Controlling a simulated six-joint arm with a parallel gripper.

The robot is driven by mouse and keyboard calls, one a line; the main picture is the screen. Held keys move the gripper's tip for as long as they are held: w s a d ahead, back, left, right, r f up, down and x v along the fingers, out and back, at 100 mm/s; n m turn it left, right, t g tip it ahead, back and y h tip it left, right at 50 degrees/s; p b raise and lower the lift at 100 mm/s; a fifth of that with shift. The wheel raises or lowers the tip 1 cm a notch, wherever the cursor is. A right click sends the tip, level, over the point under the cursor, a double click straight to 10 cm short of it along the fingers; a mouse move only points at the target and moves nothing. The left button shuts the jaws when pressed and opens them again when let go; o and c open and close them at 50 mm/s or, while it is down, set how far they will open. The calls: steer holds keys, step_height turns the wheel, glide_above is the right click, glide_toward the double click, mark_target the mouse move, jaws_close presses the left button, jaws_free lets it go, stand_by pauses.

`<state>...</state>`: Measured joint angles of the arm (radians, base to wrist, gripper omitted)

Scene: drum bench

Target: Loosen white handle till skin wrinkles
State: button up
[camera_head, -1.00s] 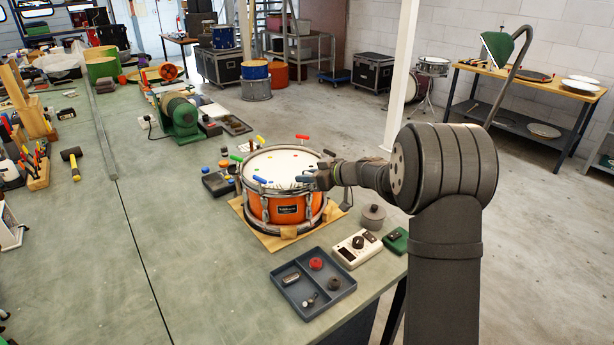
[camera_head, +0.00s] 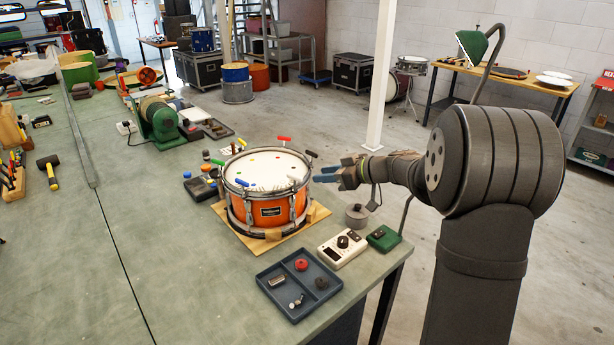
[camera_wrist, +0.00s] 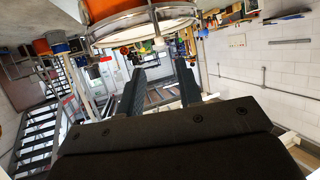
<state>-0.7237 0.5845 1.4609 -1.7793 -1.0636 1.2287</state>
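The orange drum (camera_head: 270,209) with its pale skin (camera_head: 266,168) stands on a wooden board on the bench. My gripper (camera_head: 317,174) is open and empty, just right of the drum's rim. In the wrist view its fingers (camera_wrist: 160,68) are apart, with the drum rim (camera_wrist: 146,27) beyond them.
A grey tray (camera_head: 318,298) with small parts, a white meter (camera_head: 342,249), a green box (camera_head: 383,237) and a grey round canister (camera_head: 357,215) lie in front and right of the drum. A green motor (camera_head: 159,122) stands behind.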

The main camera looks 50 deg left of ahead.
mark_target(290, 178)
steer(key=shift+v, duration=2.35)
steer(key=shift+a+f, duration=0.1)
steer(key=x, duration=1.7)
steer(key=shift+s+a, duration=0.15)
steer(key=shift+a, duration=0.05)
steer(key=shift+d, duration=0.1)
